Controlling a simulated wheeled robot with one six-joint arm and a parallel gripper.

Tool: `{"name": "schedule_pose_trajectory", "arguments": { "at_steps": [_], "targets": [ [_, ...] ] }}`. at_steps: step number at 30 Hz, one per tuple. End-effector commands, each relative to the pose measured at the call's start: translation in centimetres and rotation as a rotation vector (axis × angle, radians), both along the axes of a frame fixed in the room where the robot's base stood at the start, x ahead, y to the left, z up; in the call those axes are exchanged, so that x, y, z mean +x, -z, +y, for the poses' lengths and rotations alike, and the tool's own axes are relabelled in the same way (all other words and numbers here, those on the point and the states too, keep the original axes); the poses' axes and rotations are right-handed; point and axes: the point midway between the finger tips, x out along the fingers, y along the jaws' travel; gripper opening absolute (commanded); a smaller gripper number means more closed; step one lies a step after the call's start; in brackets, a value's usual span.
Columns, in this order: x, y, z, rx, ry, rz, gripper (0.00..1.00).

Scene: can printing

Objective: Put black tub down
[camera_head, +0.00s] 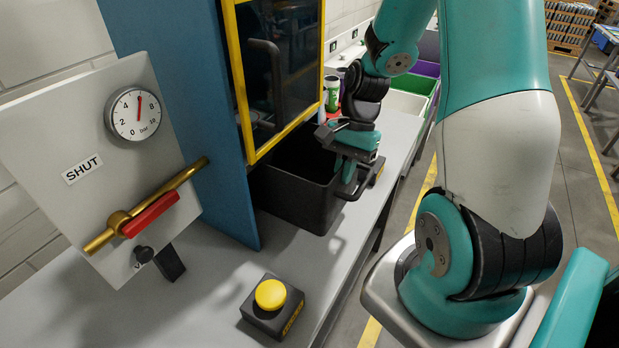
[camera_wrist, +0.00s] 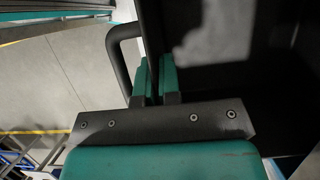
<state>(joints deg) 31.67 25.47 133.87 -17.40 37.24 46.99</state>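The black tub (camera_head: 292,195) is upright at the grey bench, in front of the yellow-framed machine door. I cannot tell whether its base touches the bench top. My gripper (camera_head: 347,172) is at the tub's right wall. In the wrist view, the two teal fingertips (camera_wrist: 154,78) sit close together on either side of the tub's wall, with the left one inside the looped handle (camera_wrist: 116,55). The gripper looks shut on the wall. The dark tub interior (camera_wrist: 215,45) fills the right of that view; the tub's contents are not clear.
A yellow push button (camera_head: 270,294) on a black box stands on the bench (camera_head: 215,290) in front of the tub. A panel (camera_head: 85,150) with a gauge, SHUT label and red-handled valve stands left. White, green and purple bins (camera_head: 404,101) and a green can (camera_head: 332,92) are behind.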

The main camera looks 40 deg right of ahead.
Motion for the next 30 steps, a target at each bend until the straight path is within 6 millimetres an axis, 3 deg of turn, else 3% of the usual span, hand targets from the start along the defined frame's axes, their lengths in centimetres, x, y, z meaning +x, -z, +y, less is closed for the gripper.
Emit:
{"name": "schedule_pose_trajectory", "arguments": {
  "at_steps": [3,9,12,24,30],
  "targets": [
    [2.8,-0.4,1.1,0.001,-0.006,0.0,0.0],
    [6.6,-0.3,2.5,0.001,-0.004,0.0,0.0],
    [6.2,1.7,2.4,0.004,0.0,0.005,0.0],
    [6.2,6.0,2.4,0.003,-0.001,0.003,0.0],
    [6.6,6.9,2.5,0.001,-0.001,-0.002,0.0]
  ]
}}
